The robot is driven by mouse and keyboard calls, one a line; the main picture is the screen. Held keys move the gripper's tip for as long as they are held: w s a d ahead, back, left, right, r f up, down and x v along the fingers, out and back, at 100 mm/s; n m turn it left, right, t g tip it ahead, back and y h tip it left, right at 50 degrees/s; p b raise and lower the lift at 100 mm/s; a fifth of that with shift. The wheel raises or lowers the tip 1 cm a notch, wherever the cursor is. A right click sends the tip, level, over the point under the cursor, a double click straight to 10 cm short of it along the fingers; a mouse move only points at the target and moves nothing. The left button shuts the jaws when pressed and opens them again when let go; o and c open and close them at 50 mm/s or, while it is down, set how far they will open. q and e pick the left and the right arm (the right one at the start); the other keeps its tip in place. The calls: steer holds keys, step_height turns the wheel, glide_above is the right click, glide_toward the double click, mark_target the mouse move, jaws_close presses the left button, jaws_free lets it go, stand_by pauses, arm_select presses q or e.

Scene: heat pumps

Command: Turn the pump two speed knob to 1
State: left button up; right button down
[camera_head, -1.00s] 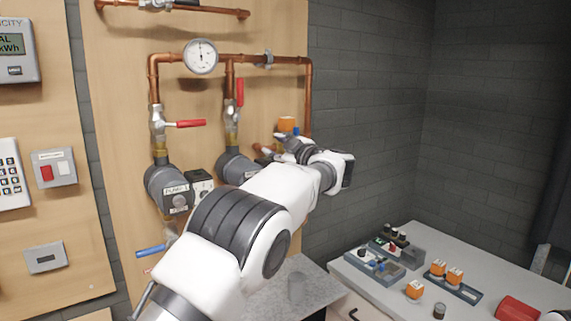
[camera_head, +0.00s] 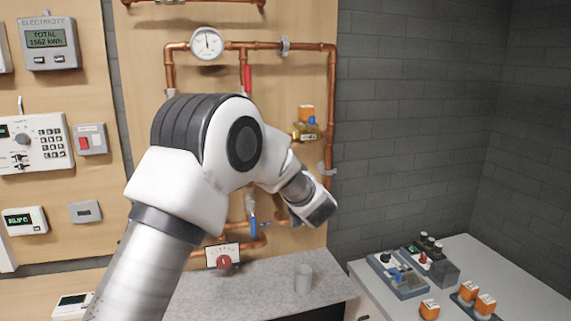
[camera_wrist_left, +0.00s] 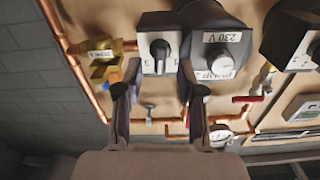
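In the left wrist view, which is upside down, the pump two speed knob (camera_wrist_left: 160,48) is a dark knob on a pale square plate with small digits around it. I cannot clearly read its setting. Pump two (camera_wrist_left: 222,50), a dark round body labelled 230 V, is right beside it. My left gripper (camera_wrist_left: 159,72) is open, with its two fingers apart and the knob plate showing between the tips. I cannot tell whether they touch it. In the head view my left arm hides the pumps, the knob and the fingers. My right gripper is not in view.
A brass valve with an orange cap (camera_head: 306,125) is on the right of the pipework. Copper pipes, a red lever (camera_head: 247,77) and a gauge (camera_head: 207,43) are around the arm. A side table (camera_head: 540,290) holds several parts.

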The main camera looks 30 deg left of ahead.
arm_select(q)
steer(key=shift+w+a+r, duration=0.2)
steer(key=shift+w+a, duration=0.1)
steer(key=shift+a, duration=0.2)
jaws_close()
steer(key=shift+w, duration=0.1)
